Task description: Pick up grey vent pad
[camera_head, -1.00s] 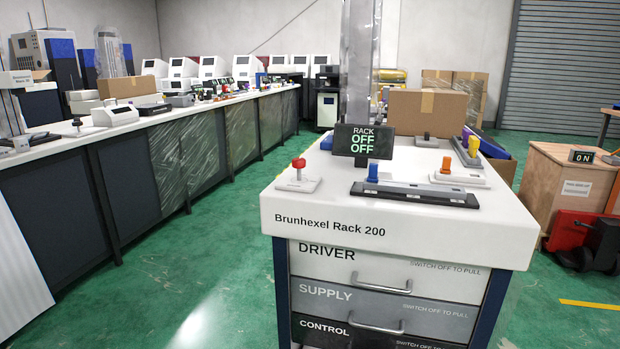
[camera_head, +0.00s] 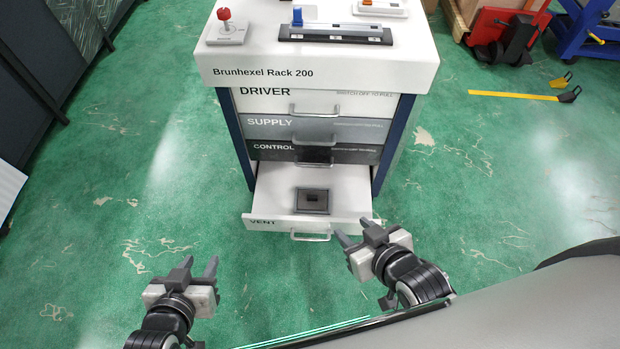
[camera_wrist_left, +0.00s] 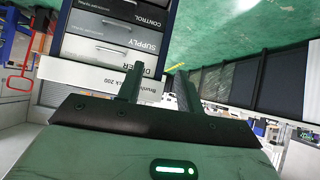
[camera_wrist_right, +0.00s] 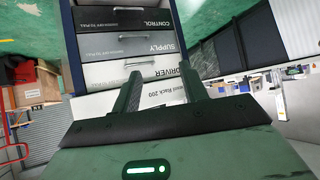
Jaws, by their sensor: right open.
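The grey vent pad (camera_head: 312,200) is a dark grey, square piece lying flat in the open white VENT drawer (camera_head: 272,190) at the bottom of the rack. My right gripper (camera_head: 360,235) is open and empty, just in front of the drawer's right front corner. My left gripper (camera_head: 198,268) is open and empty, to the left of the drawer and nearer to me. Neither gripper touches the pad or the drawer. In the left wrist view my fingers (camera_wrist_left: 155,85) stand apart, as do those in the right wrist view (camera_wrist_right: 162,90). Neither wrist view shows the pad.
The Brunhexel Rack 200 (camera_head: 325,72) stands ahead, its DRIVER, SUPPLY and CONTROL drawers shut above the VENT drawer. A red knob (camera_head: 224,15) and a blue-handled switch (camera_head: 297,17) are on top. A red machine (camera_head: 505,32) stands at the upper right.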

